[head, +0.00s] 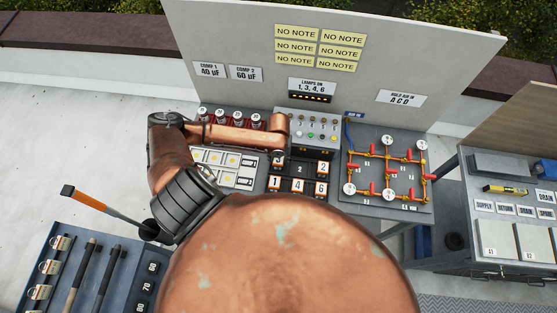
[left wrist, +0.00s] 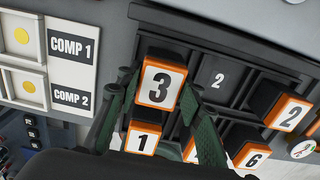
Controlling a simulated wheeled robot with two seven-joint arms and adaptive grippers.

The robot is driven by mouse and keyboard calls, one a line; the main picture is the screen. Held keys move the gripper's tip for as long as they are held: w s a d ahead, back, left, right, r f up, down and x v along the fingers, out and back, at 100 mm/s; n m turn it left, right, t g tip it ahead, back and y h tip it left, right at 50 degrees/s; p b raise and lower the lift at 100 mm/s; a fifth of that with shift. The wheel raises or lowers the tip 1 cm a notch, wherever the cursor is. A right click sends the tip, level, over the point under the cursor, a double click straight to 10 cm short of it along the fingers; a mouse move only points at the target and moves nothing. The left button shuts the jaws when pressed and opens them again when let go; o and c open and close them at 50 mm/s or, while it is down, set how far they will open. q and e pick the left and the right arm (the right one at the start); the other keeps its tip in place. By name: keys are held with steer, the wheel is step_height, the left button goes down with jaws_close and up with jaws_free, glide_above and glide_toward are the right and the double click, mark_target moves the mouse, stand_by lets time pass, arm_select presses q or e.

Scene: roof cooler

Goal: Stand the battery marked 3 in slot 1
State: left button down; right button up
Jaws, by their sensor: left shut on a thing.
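The battery marked 3 (left wrist: 160,84) has a white face with an orange rim and sits between the fingers of my left gripper (left wrist: 158,95), which is shut on it. It looks larger than the other batteries, over the upper-left slot of the dark rack (left wrist: 215,25); how deep it sits I cannot tell. It hides that slot's label. The slot marked 2 (left wrist: 218,78) beside it is empty. In the head view my left gripper (head: 279,157) is over the rack's upper left, and my arm hides much of it. My right gripper is not in view.
Batteries 1 (left wrist: 142,138), 2 (left wrist: 289,112) and 6 (left wrist: 252,156) stand close around; battery 4 (head: 297,186) shows in the head view. The COMP panel (left wrist: 70,48) lies left of the rack. A pipe board (head: 385,165) stands to the right.

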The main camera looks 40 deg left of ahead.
arm_select(q)
steer(key=shift+f, duration=0.4)
steer(key=c, duration=1.3)
jaws_free()
steer(key=shift+f, duration=0.1)
step_height(320, 180, up, 12)
steer(key=shift+r+b, duration=0.15)
steer(key=shift+b, duration=0.25)
